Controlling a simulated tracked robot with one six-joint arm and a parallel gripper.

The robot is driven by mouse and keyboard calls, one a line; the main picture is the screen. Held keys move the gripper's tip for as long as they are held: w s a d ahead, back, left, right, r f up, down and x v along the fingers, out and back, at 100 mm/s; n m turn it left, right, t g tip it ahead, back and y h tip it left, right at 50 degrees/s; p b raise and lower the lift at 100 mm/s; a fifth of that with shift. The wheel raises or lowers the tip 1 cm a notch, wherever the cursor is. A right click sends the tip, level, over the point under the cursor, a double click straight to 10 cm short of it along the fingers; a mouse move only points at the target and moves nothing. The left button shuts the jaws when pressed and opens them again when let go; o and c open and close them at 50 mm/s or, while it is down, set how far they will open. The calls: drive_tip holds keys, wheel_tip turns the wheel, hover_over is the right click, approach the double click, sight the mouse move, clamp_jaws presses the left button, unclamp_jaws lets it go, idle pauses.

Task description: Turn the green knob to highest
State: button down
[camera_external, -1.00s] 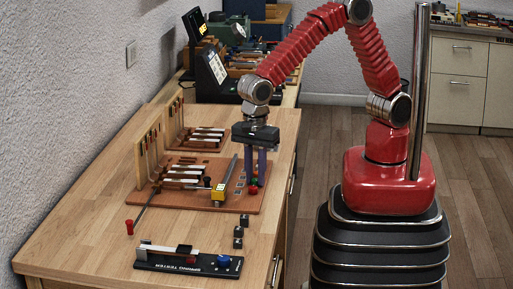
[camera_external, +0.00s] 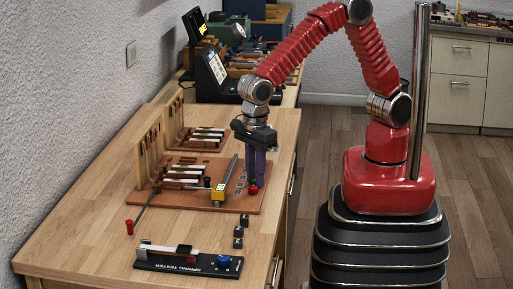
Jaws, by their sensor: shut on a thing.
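The green knob (camera_external: 253,182) shows as a small dark green spot at the right edge of the brown board (camera_external: 228,205). A red knob (camera_external: 253,190) sits just in front of it. My gripper (camera_external: 255,178) points straight down with its purple fingers at the green knob, and is shut on it. The fingers hide most of the knob, and its pointer or scale cannot be made out.
A yellow block with a grey bar (camera_external: 218,193) stands left of my gripper. Wooden action models with white keys (camera_external: 184,175) are further left. Small dark cubes (camera_external: 239,232) and a black spring tester (camera_external: 188,262) lie in front.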

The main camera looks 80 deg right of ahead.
drive_tip(key=c, duration=1.6)
unclamp_jaws()
drive_tip(key=shift+o, duration=0.2)
wheel_tip(320, 180, up, 14)
drive_tip(key=shift+f, duration=0.15)
